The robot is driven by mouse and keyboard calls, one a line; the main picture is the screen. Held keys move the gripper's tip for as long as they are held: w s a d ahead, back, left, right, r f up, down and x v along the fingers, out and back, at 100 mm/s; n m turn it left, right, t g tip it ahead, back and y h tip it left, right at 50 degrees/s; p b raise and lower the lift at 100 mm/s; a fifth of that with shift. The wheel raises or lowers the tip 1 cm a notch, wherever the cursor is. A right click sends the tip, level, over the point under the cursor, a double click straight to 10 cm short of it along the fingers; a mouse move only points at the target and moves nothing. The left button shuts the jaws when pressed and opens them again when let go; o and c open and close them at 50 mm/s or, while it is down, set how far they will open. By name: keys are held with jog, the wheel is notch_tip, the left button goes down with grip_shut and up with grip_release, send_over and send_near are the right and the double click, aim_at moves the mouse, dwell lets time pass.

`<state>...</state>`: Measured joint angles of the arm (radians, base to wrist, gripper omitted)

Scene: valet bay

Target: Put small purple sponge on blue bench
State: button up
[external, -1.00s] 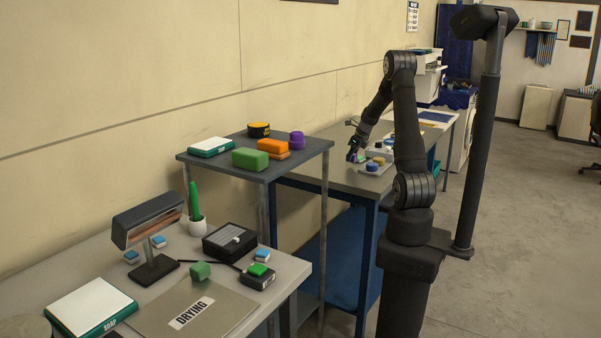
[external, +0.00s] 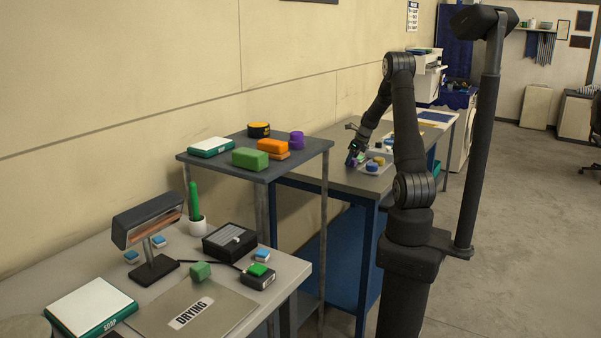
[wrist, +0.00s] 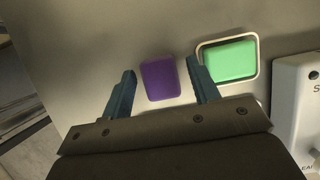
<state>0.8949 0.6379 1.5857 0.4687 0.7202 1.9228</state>
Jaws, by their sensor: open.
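The small purple sponge (wrist: 160,80) shows in the wrist view between the two fingers of my gripper (wrist: 161,75), with a gap on each side. My gripper is open and holds nothing. In the external view my gripper (external: 355,157) is low over the grey top of the blue-framed bench (external: 325,174), and a bit of purple shows at its tips. The fingers partly hide the sponge there. The bench has blue legs and a blue lower panel.
A green block (wrist: 230,60) in a white-rimmed holder lies just right of the sponge. A white device (wrist: 298,95) stands farther right. A grey shelf (external: 196,160) holds green, orange and purple items.

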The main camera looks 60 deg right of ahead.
jog(key=v, duration=1.2)
jog(key=x, duration=1.2)
jog(key=shift+w, duration=0.1)
jog(key=shift+r, duration=1.6)
